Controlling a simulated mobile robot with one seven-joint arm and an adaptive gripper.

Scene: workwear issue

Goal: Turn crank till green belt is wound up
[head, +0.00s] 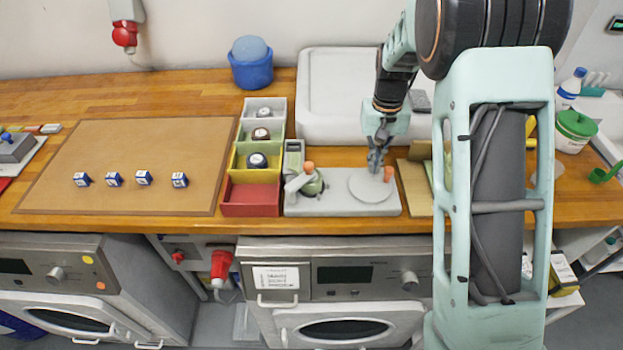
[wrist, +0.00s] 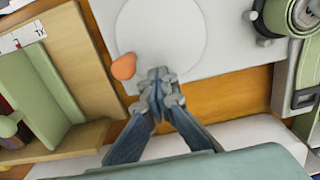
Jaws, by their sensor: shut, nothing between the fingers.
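A grey base plate (head: 340,208) stands near the counter's front edge. On its right is a pale round disc (head: 370,187) with an orange knob (head: 389,174) at its rim. On its left is a green belt roll (head: 314,187), with a pale bar and another orange knob (head: 308,168) by it. My gripper (head: 375,168) is shut and empty at the disc's back edge. In the wrist view, its fingertips (wrist: 158,86) are beside the disc's orange knob (wrist: 123,66), with a small gap. The green roll (wrist: 300,14) is partly cut off there.
Stacked coloured bins (head: 251,193) stand left of the plate. A brown mat (head: 130,150) with several small blue-and-white boxes lies farther left. A large white case (head: 330,95) is behind. Wooden and green pieces (head: 415,185) stand close on the right.

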